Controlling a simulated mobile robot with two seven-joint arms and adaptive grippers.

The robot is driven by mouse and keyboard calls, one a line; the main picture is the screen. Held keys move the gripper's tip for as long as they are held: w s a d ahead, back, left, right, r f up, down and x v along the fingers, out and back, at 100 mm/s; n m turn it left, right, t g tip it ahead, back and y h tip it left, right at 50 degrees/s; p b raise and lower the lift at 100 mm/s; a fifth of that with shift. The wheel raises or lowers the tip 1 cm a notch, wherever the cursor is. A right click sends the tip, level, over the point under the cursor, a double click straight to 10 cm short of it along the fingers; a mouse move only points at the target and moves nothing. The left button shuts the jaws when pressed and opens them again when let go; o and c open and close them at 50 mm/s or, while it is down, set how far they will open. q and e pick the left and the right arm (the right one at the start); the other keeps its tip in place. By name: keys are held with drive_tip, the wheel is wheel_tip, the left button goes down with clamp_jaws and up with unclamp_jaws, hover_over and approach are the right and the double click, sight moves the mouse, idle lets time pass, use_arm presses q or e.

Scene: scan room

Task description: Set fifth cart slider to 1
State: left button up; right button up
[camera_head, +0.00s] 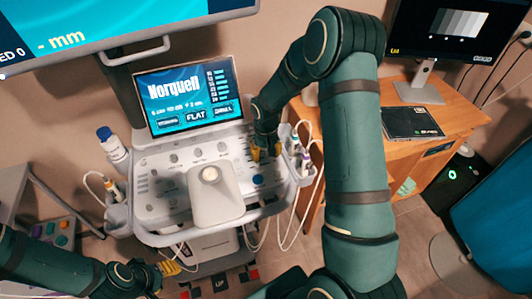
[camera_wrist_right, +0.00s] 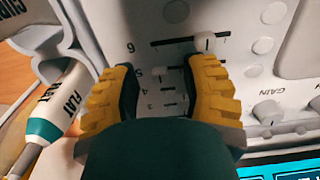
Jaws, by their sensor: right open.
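The white cart console (camera_head: 150,208) stands below its screen in the head view. My right gripper (camera_head: 262,152) is over the slider column at the console's right side. In the right wrist view the right gripper (camera_wrist_right: 160,68) is open, its yellow fingers on either side of the row marked 5. The small pale knob of the fifth slider (camera_wrist_right: 160,71) shows between the fingers. I cannot tell whether a finger touches it.
A probe marked FLAT (camera_wrist_right: 58,100) hangs close beside the left finger in the wrist view. The GAIN knob (camera_wrist_right: 268,112) is to the right. The cart screen (camera_head: 188,92) reads Norquell and FLAT. A wooden desk (camera_head: 440,130) stands at the right.

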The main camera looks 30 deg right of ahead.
clamp_jaws()
drive_tip(key=a, duration=0.2)
drive_tip(key=w+a, duration=0.1)
drive_tip(key=a, duration=0.1)
drive_tip(key=shift+b, duration=0.35)
drive_tip(key=shift+d, duration=0.1)
unclamp_jaws()
wheel_tip(320, 180, up, 12)
idle(0.3)
drive_tip(key=shift+s+f, duration=0.1)
idle(0.4)
